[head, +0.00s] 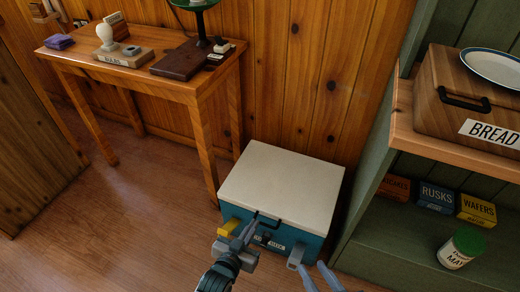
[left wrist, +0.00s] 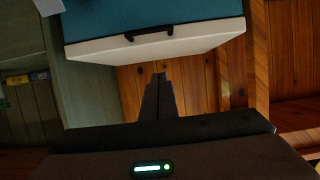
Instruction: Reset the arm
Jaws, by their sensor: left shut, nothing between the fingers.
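My left gripper (head: 250,224) is shut and empty, over the front of a teal box with a white lid (head: 283,185). Its fingertips appear close to the black handle (head: 268,219); I cannot tell whether they touch it. In the left wrist view the shut fingers (left wrist: 160,78) point toward the box, which appears upside down, with its lid (left wrist: 160,52) and handle (left wrist: 149,33) visible. The lid looks closed. My right gripper (head: 312,266) shows at the bottom edge with two fingers apart and nothing seen between them.
A green shelf on the right holds a bread box (head: 465,95), several small boxes and a green-lidded jar (head: 461,248). The floor (head: 120,220) at left is clear.

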